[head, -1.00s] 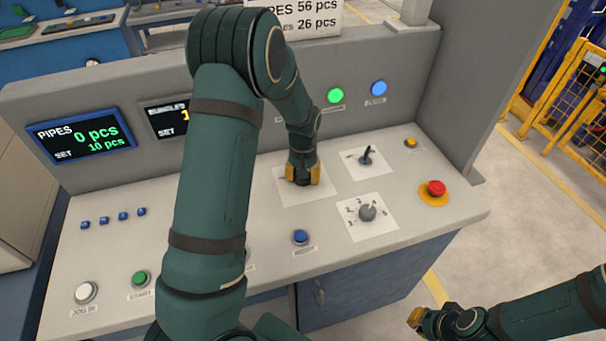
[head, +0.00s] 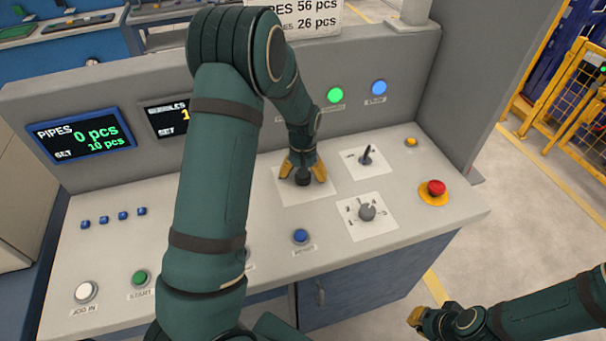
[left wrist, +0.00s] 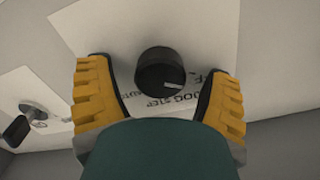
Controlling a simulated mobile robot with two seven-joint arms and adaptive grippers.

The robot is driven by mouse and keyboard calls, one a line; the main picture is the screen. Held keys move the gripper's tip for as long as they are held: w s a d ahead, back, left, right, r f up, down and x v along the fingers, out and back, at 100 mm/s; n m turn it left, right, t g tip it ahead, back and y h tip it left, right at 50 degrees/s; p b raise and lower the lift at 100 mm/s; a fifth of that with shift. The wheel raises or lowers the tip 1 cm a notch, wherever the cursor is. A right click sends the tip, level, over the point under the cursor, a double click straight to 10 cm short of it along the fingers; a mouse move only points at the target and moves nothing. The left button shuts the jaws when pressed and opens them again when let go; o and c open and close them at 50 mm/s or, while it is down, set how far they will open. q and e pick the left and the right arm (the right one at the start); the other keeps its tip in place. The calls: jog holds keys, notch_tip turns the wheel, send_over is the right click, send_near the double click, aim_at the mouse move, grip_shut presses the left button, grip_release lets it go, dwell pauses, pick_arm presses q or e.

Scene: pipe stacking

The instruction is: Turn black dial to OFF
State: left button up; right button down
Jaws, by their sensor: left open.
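The black dial (left wrist: 158,70) is a round knob on a white label plate (left wrist: 100,25) in the left wrist view. Its white mark faces the lower right, near the printed words JOG and one ending in F; I cannot tell exactly which it points at. In the head view the dial (head: 303,179) sits on the panel below my left gripper (head: 304,175). The left gripper is open, its yellow fingers spread on either side of the dial with gaps between. My right gripper (head: 415,318) hangs at the lower right, away from the panel; its opening is unclear.
A lever switch (head: 367,156), a grey selector (head: 367,212) and a red emergency button (head: 434,188) stand right of the dial. A blue button (head: 300,237) lies in front. The upright panel with lit green (head: 335,95) and blue (head: 378,88) buttons rises behind.

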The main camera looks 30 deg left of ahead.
pick_arm(q)
notch_tip(320, 180, up, 12)
dwell(0.5)
dwell(0.3)
